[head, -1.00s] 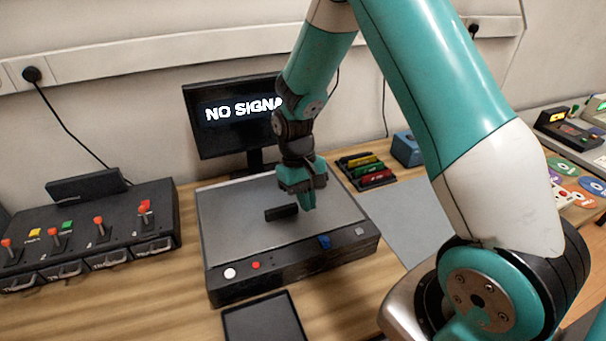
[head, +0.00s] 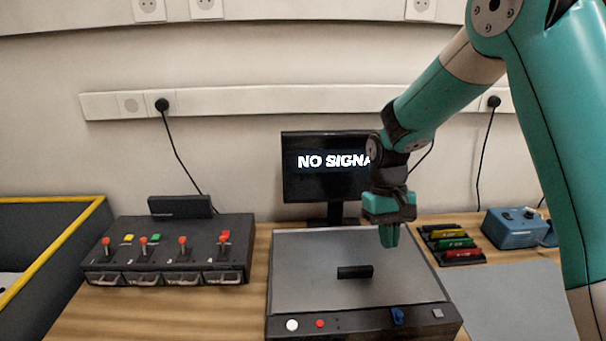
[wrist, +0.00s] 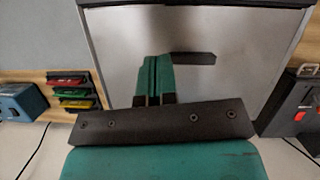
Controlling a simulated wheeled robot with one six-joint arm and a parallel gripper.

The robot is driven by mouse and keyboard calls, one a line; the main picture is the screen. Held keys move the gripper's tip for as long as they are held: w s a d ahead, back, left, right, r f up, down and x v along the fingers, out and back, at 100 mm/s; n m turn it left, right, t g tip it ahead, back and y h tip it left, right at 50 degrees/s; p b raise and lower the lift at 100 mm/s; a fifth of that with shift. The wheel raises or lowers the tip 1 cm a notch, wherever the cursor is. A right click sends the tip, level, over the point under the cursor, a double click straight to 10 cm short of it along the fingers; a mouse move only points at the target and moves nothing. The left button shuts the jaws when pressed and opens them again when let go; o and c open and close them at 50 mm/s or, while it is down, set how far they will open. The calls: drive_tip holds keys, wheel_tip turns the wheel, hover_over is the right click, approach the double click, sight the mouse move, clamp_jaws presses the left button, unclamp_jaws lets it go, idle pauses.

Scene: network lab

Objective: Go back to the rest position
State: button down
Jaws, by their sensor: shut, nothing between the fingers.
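My gripper (head: 389,236) is teal with dark parts. It hangs pointing down above the grey-topped flat device (head: 310,262), to the right of its dark handle-like bar (head: 355,272). The fingers are closed together with nothing between them. In the wrist view the shut fingers (wrist: 153,80) show over the grey plate, with the dark bar (wrist: 193,58) beside them, apart from the fingers.
A monitor (head: 318,185) reading "NO SIGNA…" stands behind the device, partly hidden by my arm. A black switch box (head: 170,255) with red-tipped levers is left. Coloured modules (head: 452,243) and a blue box (head: 514,230) are right. A yellow-edged bin (head: 50,255) is far left.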

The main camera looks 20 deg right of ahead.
drive_tip(key=s+a+r+n+t+y, duration=0.1)
drive_tip(key=s+a+r+n+y, duration=0.1)
drive_tip(key=s+a+r+n, duration=0.2)
drive_tip(key=s+a+r+n+t+y, duration=0.2)
drive_tip(key=s+a+r, duration=0.8)
drive_tip(key=s, duration=0.6)
drive_tip(key=shift+s+a+n+t, duration=0.3)
drive_tip(key=shift+a+n, duration=0.25)
drive_tip(key=shift+n, duration=0.35)
